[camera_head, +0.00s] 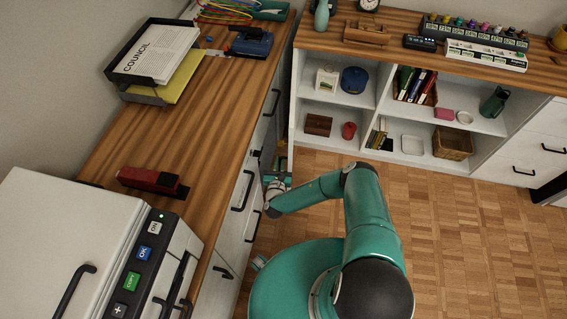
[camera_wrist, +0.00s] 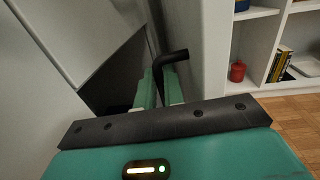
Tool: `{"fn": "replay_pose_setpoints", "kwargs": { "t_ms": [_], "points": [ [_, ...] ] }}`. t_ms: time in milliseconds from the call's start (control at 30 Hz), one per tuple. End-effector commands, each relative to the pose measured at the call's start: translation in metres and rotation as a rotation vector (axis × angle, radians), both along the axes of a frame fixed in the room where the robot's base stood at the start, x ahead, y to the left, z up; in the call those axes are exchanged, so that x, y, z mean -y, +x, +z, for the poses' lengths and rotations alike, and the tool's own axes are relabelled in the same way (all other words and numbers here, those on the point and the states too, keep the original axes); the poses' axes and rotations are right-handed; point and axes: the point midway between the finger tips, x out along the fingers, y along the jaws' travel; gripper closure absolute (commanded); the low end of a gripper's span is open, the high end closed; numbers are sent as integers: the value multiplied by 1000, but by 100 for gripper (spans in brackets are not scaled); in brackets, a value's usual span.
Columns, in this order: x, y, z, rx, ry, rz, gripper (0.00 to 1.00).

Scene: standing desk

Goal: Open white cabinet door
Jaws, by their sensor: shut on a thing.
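My gripper (camera_wrist: 163,88) is shut on a black bar handle (camera_wrist: 172,57), which shows between its two teal fingers in the wrist view. A white panel (camera_wrist: 212,55) stands just right of the handle. A dark gap (camera_wrist: 115,75) shows left of the fingers, beside pale cabinet fronts (camera_wrist: 60,35). In the head view my gripper (camera_head: 276,186) is low beside the wooden counter, at the row of white cabinet fronts (camera_head: 236,222). The handle is hidden there, and I cannot tell the door's exact angle.
The wooden counter (camera_head: 165,130) runs along the left, with a printer (camera_head: 65,240) at its near end. A white shelf unit (camera_head: 350,120) with several objects stands at the back. The parquet floor (camera_head: 460,235) to the right is clear.

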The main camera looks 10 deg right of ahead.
Motion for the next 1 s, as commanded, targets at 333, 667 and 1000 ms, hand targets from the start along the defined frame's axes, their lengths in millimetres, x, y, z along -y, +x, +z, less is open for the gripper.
{"fn": "replay_pose_setpoints", "kwargs": {
  "t_ms": [333, 667, 1000],
  "points": [
    [-11, 3, -1, -5, -3, -48, 100],
    [-17, 2, -2, -7, -2, -53, 100],
    [-18, 2, -2, -6, -1, -50, 69]
  ]
}}
